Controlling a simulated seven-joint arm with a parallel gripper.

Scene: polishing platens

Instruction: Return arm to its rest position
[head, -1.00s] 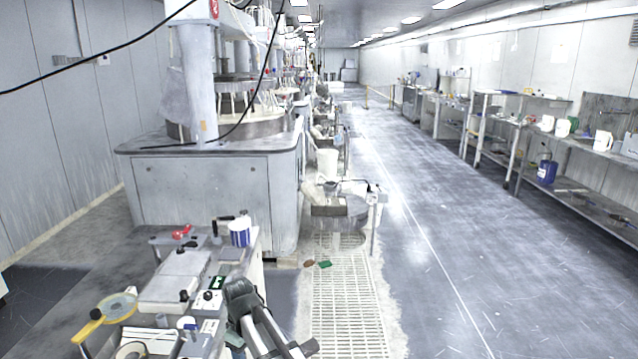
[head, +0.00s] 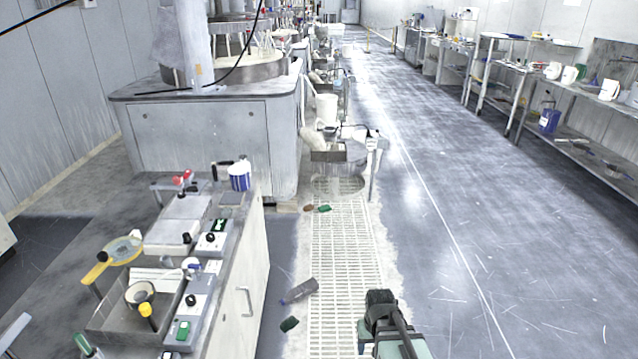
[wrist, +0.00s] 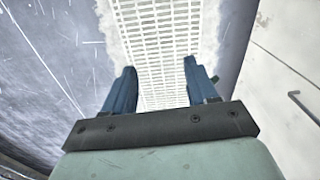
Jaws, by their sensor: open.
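My gripper (wrist: 161,85) is open in the wrist view, with two blue fingers spread apart and nothing between them. It points down over the pale floor grating (wrist: 160,40). In the head view, part of my arm shows at the bottom, right of the bench, over the right edge of the grating (head: 345,255). I cannot make out the fingertips in the head view.
A bench (head: 236,290) with a drawer handle, trays and switches stands at lower left. A grey bottle-like object (head: 299,291) and a green piece (head: 289,324) lie on the floor beside it. The aisle floor (head: 470,220) on the right is clear.

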